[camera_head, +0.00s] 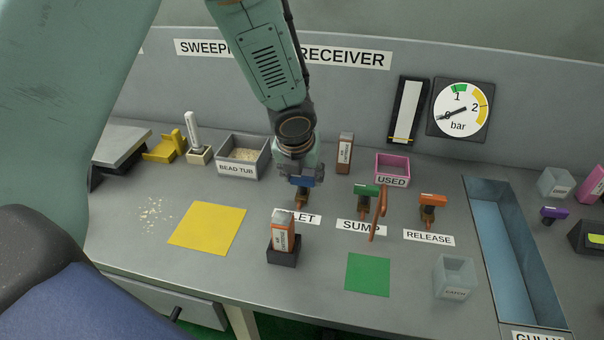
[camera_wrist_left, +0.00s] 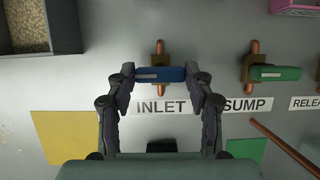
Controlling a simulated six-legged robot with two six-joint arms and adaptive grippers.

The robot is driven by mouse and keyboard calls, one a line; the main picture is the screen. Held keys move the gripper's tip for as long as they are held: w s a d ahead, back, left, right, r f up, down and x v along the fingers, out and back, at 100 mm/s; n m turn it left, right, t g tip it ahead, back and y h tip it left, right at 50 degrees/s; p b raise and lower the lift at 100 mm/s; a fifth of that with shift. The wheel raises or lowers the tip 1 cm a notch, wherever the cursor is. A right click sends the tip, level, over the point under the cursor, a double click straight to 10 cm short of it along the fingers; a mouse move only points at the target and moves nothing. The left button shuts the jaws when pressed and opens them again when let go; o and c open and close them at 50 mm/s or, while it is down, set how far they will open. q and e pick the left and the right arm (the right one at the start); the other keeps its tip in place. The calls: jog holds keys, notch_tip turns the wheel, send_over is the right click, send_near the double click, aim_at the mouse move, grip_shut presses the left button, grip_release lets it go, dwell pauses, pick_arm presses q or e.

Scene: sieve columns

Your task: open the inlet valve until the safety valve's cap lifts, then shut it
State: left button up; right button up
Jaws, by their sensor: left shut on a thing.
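The inlet valve's blue handle (camera_head: 304,182) sits behind the INLET label. My left gripper (camera_head: 302,179) comes down over it from above. In the left wrist view the blue handle (camera_wrist_left: 160,75) lies crosswise to its copper pipe. The fingers of my left gripper (camera_wrist_left: 161,73) are shut on the handle's two ends. The round gauge (camera_head: 460,108) on the back panel has its needle near 0 bar. I cannot make out the safety valve or its cap for certain. My right gripper is not in view.
Green SUMP (camera_head: 366,190) and orange RELEASE (camera_head: 432,200) handles stand to the right. An orange-and-white block in a black holder (camera_head: 283,254) stands in front of INLET. A blue trough (camera_head: 510,250) lies further right.

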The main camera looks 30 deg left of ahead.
pick_arm(q)
jog(key=shift+c, duration=1)
